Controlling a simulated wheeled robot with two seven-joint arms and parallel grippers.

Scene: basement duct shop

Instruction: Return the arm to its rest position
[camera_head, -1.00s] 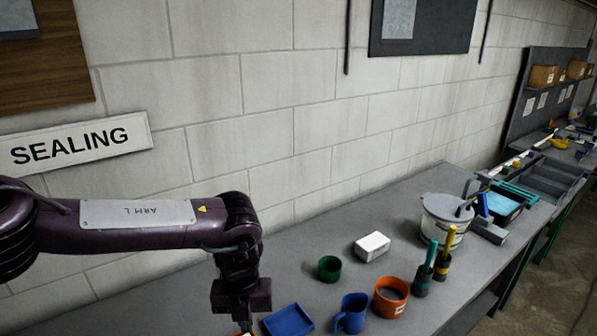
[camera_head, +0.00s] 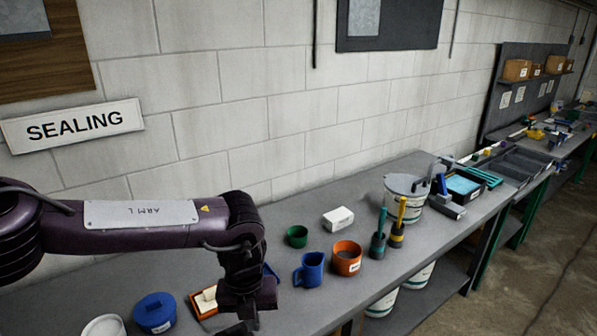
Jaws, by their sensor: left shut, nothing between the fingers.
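My left arm (camera_head: 150,228), purple with a white plate, reaches in from the left edge and bends down at the wrist. My left gripper (camera_head: 246,322) hangs over the grey bench (camera_head: 330,303), fingers pointing down, shut and empty. It hangs just right of an orange tray (camera_head: 197,302) with a pale block, and partly covers it. A blue item (camera_head: 271,270) shows only in part behind the wrist. My right gripper is not in view.
A blue mug (camera_head: 310,270), orange cup (camera_head: 346,259), green cup (camera_head: 297,237) and white block (camera_head: 338,218) stand right of the wrist. A blue tub (camera_head: 154,312) is near the bench front. A white bucket (camera_head: 403,199) stands farther back. The wall (camera_head: 290,130) runs behind.

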